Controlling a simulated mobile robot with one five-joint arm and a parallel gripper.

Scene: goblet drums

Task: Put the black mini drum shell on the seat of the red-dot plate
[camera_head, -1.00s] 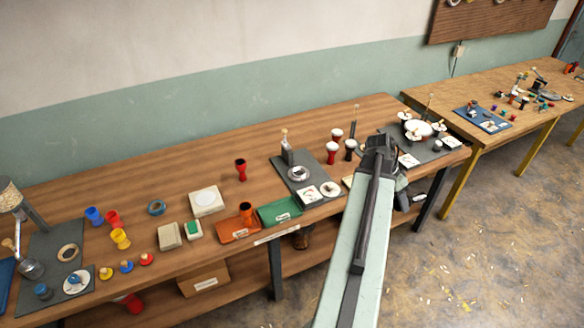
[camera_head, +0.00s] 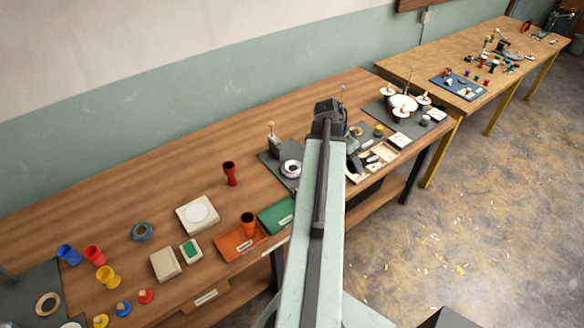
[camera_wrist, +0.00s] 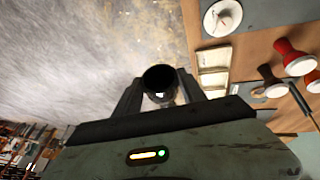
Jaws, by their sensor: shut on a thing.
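My gripper (camera_wrist: 158,96) is shut on a dark, round, open-topped shell (camera_wrist: 160,77), which shows between its two fingers in the wrist view. It looks like the black mini drum shell; its lower part is hidden by my wrist. In the head view my gripper (camera_head: 330,118) is above the long wooden bench, and my arm hides the held shell. I cannot pick out a red dot on any plate, so I cannot tell which is the red-dot plate. A white round piece (camera_wrist: 222,17) shows at the top of the wrist view.
A red goblet drum (camera_wrist: 294,58) and a dark one (camera_wrist: 270,80) stand at the wrist view's right. In the head view, a red goblet drum (camera_head: 230,172), orange tray (camera_head: 233,241) and green tray (camera_head: 268,215) lie left of my arm. A dark mat (camera_head: 383,110) bears white discs.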

